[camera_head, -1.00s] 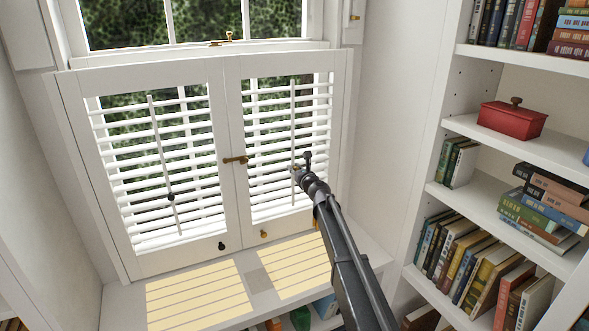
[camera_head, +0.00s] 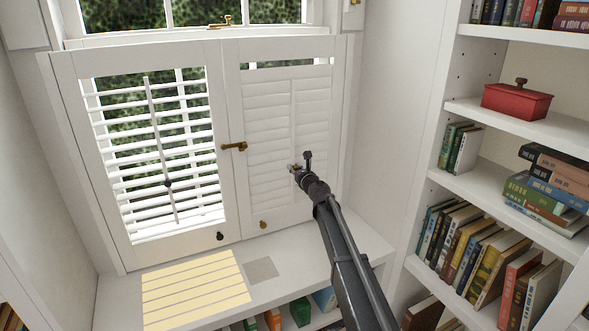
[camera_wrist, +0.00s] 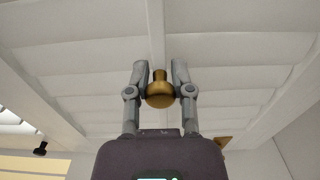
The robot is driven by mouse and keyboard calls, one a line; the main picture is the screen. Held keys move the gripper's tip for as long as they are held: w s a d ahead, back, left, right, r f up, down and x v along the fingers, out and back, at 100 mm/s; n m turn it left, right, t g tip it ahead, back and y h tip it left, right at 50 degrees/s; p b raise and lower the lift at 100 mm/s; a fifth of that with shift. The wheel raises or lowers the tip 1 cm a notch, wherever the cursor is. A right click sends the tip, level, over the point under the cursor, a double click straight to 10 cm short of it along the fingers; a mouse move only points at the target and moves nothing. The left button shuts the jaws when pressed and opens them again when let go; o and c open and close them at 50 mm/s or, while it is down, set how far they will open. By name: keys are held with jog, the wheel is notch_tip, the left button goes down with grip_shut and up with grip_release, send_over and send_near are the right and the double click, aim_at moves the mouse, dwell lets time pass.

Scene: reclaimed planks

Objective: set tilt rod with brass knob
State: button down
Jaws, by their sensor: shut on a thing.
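The right shutter panel (camera_head: 268,130) has its slats lying flat and shut, with only a narrow gap of daylight at the top. Its white tilt rod (camera_head: 293,105) runs upright down the middle of the slats. My gripper (camera_head: 297,168) is at the rod's lower part. In the wrist view, my gripper (camera_wrist: 161,88) has a finger on each side of the brass knob (camera_wrist: 160,93), shut on it. The rod shows behind the knob (camera_wrist: 156,35). In the head view, my gripper mostly hides the knob.
The left shutter panel (camera_head: 160,150) has open slats and a rod with a dark knob (camera_head: 168,183). A brass latch (camera_head: 234,146) sits between the panels. The sill (camera_head: 310,248) is clear. Bookshelves (camera_head: 500,185) with books and a red box (camera_head: 516,100) stand at right.

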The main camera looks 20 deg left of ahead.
jog(key=c, duration=0.8)
grip_release()
jog(key=shift+o, duration=0.4)
jog(key=shift+a+f, duration=0.1)
jog(key=shift+f, duration=0.1)
jog(key=shift+r, duration=0.1)
jog(key=v, duration=1.2)
